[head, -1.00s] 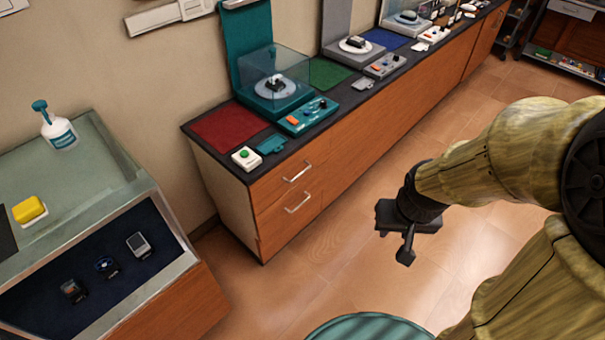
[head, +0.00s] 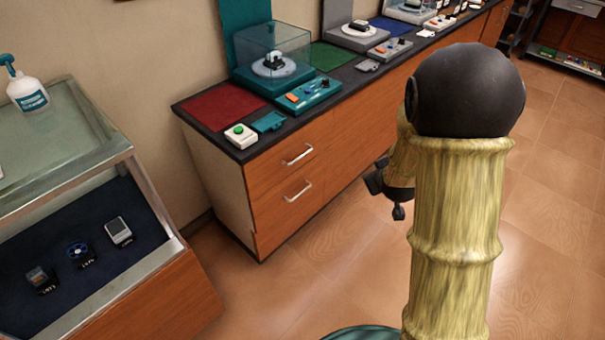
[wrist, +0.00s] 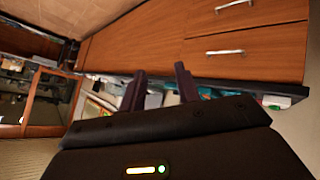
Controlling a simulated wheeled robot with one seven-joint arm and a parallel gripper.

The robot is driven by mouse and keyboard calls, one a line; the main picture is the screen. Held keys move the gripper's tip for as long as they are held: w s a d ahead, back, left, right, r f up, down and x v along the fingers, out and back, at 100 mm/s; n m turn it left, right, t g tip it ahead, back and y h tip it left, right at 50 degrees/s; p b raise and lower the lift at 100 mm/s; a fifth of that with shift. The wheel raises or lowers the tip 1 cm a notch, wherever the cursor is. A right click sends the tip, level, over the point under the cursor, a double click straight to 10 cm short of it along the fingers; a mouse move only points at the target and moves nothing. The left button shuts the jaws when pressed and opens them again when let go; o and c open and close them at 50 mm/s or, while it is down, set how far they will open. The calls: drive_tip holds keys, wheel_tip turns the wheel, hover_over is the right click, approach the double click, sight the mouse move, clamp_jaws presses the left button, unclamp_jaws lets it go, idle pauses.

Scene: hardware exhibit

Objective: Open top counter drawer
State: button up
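The counter (head: 215,170) has a wooden front with two drawers at its near end. The top drawer (head: 275,160) appears closed flush, with a silver bar handle (head: 297,156). The lower drawer (head: 275,205) has a similar handle (head: 298,192) and also appears closed. My gripper (head: 384,198) is to the right of the drawers, apart from them and partly hidden behind my arm. In the wrist view, which is turned over, the gripper's two fingers (wrist: 162,84) stand apart with nothing held. The top drawer handle (wrist: 225,52) shows right of the fingers there.
A glass display case (head: 85,215) with small devices stands at the left. The counter top holds a white box with a green button (head: 240,135) and a turntable under a clear cover (head: 272,62). The floor before the drawers is clear.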

drive_tip(key=w+a+f+n+t+y+b, duration=0.1)
drive_tip(key=w+a+f+n+t+b, duration=0.15)
drive_tip(key=w+f+b, duration=0.35)
drive_tip(key=w+a+f+n+t+y+b, duration=0.1)
drive_tip(key=w+a+f+n+t+b, duration=0.2)
drive_tip(key=f, duration=0.4)
drive_tip(key=w+a+f+n+t+y+b, duration=0.1)
drive_tip(key=a+f+n+t+y+b, duration=0.1)
drive_tip(key=a+f+n+y+b, duration=0.6)
wheel_tip(320, 180, down, 3)
drive_tip(key=a+n+b, duration=0.1)
drive_tip(key=n+b, duration=0.2)
drive_tip(key=n, duration=0.1)
drive_tip(key=shift+w+a+b, duration=0.15)
drive_tip(key=shift+a+b, duration=0.05)
drive_tip(key=shift+b, duration=0.15)
drive_tip(key=shift+f, duration=0.1)
drive_tip(key=shift+w, duration=0.1)
drive_tip(key=b+x, duration=0.4)
drive_tip(key=x, duration=1.3)
drive_tip(key=shift+r, duration=0.25)
drive_tip(key=shift+a, duration=0.15)
